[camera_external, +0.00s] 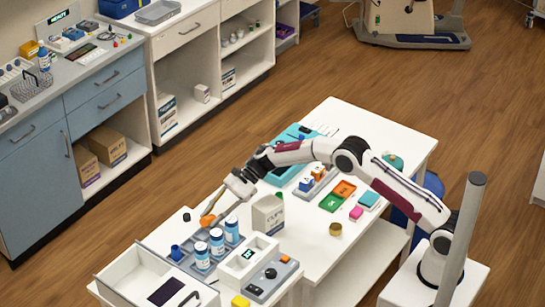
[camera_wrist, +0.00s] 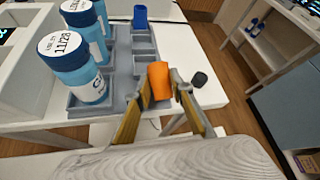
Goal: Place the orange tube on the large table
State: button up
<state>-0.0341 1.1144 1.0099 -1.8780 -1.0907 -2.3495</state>
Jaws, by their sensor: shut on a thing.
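My gripper (camera_external: 210,213) reaches down over the end of the white table (camera_external: 305,228), above the grey rack. In the wrist view its two fingers (camera_wrist: 161,90) are closed around a short orange tube (camera_wrist: 158,79), one on each side. The tube is also partly visible in the external view (camera_external: 206,221). It overlaps the near right corner of the grey rack (camera_wrist: 113,60); I cannot tell whether its lower end is in a slot or clear of it. I cannot tell which surface the task calls the large table.
A small black piece (camera_wrist: 199,79) lies right of the gripper. A white carton (camera_external: 268,213) stands close by. Coloured trays (camera_external: 333,202) lie farther back. Some white tabletop is bare.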

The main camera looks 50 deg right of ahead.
jog(key=shift+f, duration=0.2)
jog(key=o, duration=0.9)
jog(key=shift+r+v, duration=0.25)
jog(key=shift+v, duration=3.7)
jog(key=shift+w+a, duration=0.15)
